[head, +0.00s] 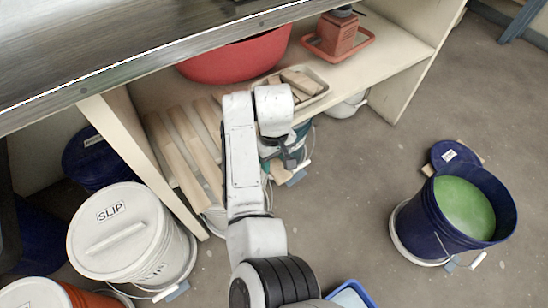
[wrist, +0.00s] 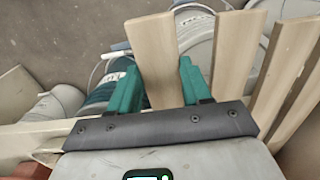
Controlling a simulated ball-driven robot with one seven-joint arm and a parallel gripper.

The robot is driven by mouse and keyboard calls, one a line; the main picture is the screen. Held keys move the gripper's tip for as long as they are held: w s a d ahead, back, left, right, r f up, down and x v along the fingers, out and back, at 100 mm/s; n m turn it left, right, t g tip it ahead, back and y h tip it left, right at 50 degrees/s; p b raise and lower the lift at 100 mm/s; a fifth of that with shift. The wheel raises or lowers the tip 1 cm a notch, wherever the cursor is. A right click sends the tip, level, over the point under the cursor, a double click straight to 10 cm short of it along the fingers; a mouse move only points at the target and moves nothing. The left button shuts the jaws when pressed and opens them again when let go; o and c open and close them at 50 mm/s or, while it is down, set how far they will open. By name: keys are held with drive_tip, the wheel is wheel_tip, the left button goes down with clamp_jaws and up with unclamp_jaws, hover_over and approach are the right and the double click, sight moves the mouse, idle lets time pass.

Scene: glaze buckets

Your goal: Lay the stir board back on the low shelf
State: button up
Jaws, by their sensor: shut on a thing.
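My gripper (head: 288,160) hangs by the front edge of the low shelf (head: 385,55). In the wrist view its teal fingers (wrist: 158,88) are shut on a flat pale wooden stir board (wrist: 155,45). The board sticks out beyond the fingertips, with buckets below it. In the head view only a small piece of the held board (head: 279,171) shows below my gripper; my arm hides the rest. Several similar boards (head: 168,150) lie side by side on the left part of the shelf. In the wrist view such boards (wrist: 236,45) are right of the held one.
A red basin (head: 237,62), a tray of wooden pieces (head: 318,92) and a terracotta-coloured item (head: 338,37) stand on the shelf. The worktop (head: 130,40) overhangs it. A white SLIP bucket (head: 125,235) is at left. A blue bucket of green glaze (head: 440,225) stands right on open floor.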

drive_tip(key=shift+f, duration=0.15)
drive_tip(key=o, duration=1.3)
drive_tip(key=shift+o, duration=0.2)
wheel_tip(320, 180, up, 11)
drive_tip(key=p, duration=0.3)
